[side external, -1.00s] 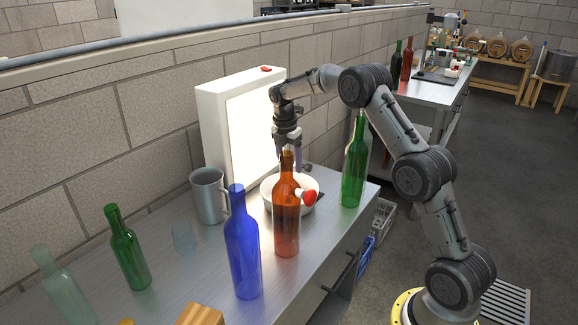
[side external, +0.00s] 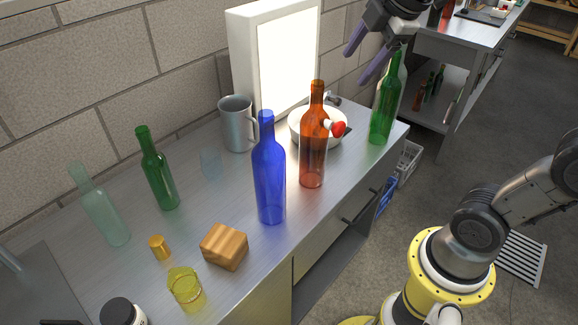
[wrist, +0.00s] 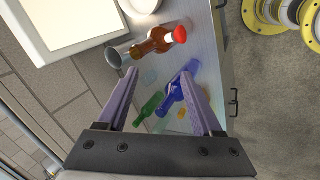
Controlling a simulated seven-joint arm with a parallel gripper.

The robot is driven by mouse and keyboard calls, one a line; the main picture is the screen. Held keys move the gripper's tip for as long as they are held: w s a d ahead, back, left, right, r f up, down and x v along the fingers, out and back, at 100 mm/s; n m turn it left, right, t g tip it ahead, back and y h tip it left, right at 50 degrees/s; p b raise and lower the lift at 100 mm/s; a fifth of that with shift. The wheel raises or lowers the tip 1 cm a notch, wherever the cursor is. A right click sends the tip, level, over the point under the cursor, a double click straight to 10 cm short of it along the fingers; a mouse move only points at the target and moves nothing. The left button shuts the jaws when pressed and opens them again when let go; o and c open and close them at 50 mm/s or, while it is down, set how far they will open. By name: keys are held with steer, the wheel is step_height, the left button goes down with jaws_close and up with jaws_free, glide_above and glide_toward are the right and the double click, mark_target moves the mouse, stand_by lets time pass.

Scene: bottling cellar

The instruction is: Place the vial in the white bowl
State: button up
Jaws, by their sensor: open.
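The white bowl (side external: 301,115) stands on the steel bench, partly hidden behind the amber bottle. A small white piece with a round red end (side external: 338,129), perhaps the vial with its cap, shows at the bowl's right front edge. The amber bottle covers part of it, so I cannot tell whether it rests in the bowl. The red end also shows in the wrist view (wrist: 180,34), beside the amber bottle, with part of the bowl (wrist: 146,5) at the top edge. My gripper (side external: 356,62) is open and empty, with purple fingers, high above the bench and right of the bowl.
The amber bottle (side external: 313,160), blue bottle (side external: 269,180) and right green bottle (side external: 382,115) stand near the bowl. A grey mug (side external: 235,125) and lit panel (side external: 285,65) are behind. A wooden block (side external: 225,246), yellow glass (side external: 186,290) and other bottles stand at left.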

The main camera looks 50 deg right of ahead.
steer(key=s+a+f+m+y, duration=0.1)
steer(key=s+a+f+m, duration=0.2)
steer(key=s+f+m, duration=0.7)
steer(key=s+m, duration=0.3)
steer(key=shift+a, duration=0.25)
